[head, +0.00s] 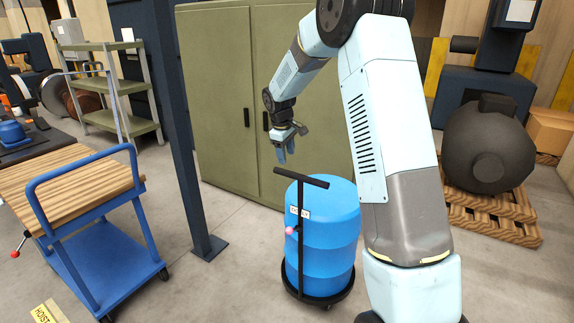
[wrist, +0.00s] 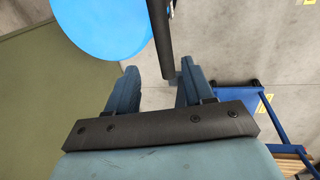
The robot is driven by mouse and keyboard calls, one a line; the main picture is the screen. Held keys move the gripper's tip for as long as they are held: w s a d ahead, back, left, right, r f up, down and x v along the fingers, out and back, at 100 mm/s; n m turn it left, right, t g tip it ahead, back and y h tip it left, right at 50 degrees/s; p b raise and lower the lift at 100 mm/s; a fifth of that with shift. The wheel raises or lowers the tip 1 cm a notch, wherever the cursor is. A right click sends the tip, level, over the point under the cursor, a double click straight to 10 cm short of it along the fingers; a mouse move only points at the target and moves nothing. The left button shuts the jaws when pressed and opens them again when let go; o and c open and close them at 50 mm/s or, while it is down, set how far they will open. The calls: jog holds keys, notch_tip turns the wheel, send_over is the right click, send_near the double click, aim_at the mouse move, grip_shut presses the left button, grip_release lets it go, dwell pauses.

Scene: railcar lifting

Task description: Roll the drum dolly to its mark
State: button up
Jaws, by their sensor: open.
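A blue drum (head: 335,235) stands upright on a black round dolly (head: 316,298) on the floor in the middle of the head view. The dolly has an upright black post with a T-shaped handle (head: 302,180) across its top. A small white tag and a pink knob show on the post. My gripper (head: 285,150) is open and empty in the air, above and just behind the handle as pictured. In the wrist view, the black handle bar (wrist: 161,40) reaches down toward the space between my open fingers (wrist: 158,88), and the drum top (wrist: 108,25) is beside it. I cannot make out the mark.
A blue cart (head: 105,245) with a wooden top stands at the left. A dark steel post (head: 180,130) rises between cart and drum. A green cabinet (head: 225,100) stands behind the drum. A pallet (head: 490,215) bearing a dark round machine is at the right.

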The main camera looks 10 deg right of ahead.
notch_tip(320, 180, up, 6)
jog(key=shift+s+a, duration=0.4)
jog(key=s+d+r+m+t, duration=0.1)
jog(key=s+r+m, duration=0.1)
jog(key=s+r, duration=0.7)
jog(key=s+d+r+m+t, duration=0.1)
jog(key=s+r+m, duration=0.3)
jog(key=s, duration=0.9)
jog(key=s+d+f+m+t+y, duration=0.1)
jog(key=s+m+t, duration=0.1)
jog(key=s, duration=1.9)
jog(key=shift+s+d+m+y, duration=0.2)
jog(key=shift+s+m+y, duration=0.1)
jog(key=shift+m, duration=0.3)
